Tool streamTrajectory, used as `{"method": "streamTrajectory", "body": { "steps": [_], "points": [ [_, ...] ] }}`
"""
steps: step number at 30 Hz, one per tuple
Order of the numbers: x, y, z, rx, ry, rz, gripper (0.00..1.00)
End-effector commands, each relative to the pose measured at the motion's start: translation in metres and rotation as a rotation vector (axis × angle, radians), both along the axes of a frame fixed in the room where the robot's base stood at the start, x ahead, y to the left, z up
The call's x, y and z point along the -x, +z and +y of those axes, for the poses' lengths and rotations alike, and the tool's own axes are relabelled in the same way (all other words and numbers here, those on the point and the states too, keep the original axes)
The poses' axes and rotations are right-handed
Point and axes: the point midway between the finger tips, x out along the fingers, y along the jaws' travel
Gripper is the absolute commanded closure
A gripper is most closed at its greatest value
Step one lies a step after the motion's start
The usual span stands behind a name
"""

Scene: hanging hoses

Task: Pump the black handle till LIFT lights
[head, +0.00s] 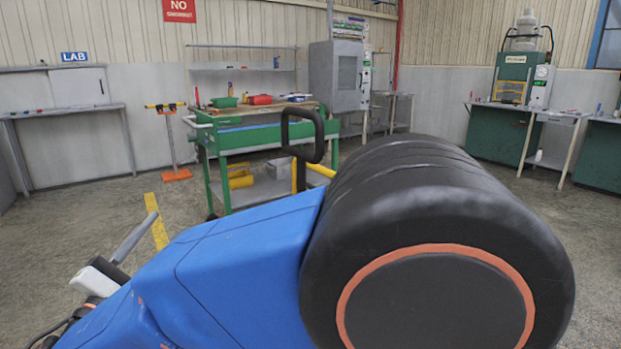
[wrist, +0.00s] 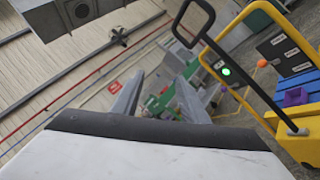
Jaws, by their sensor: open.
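The black handle (head: 285,128) is an upright loop in the middle of the head view, in front of the green workbench. In the wrist view the black handle (wrist: 249,85) runs from its loop at the top down to a yellow frame. My gripper (wrist: 160,80) is open and empty, its two grey fingers apart, left of the handle and not touching it. A green light (wrist: 226,71) glows on a grey panel beside the handle; its label is too small to read. In the head view my arm hides the handle's lower part and base.
The green workbench (head: 228,140) with tools stands behind the handle. An orange-based stand (head: 176,174) is left of it. Wrist view: an orange knob (wrist: 262,63), a dark labelled panel (wrist: 286,48) and purple bins (wrist: 296,96) are right of the handle.

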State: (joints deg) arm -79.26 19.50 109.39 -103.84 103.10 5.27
Motion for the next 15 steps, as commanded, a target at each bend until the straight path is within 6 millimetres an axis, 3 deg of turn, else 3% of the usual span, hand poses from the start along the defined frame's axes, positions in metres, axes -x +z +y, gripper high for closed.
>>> {"method": "streamTrajectory", "body": {
  "steps": [5,9,15],
  "points": [
    [-0.045,0.001,-0.069,-0.041,-0.113,0.104,0.60],
    [-0.081,-0.004,-0.148,-0.105,-0.233,0.222,0.60],
    [-0.106,-0.020,-0.264,-0.234,-0.400,0.391,0.60]
  ]
}}
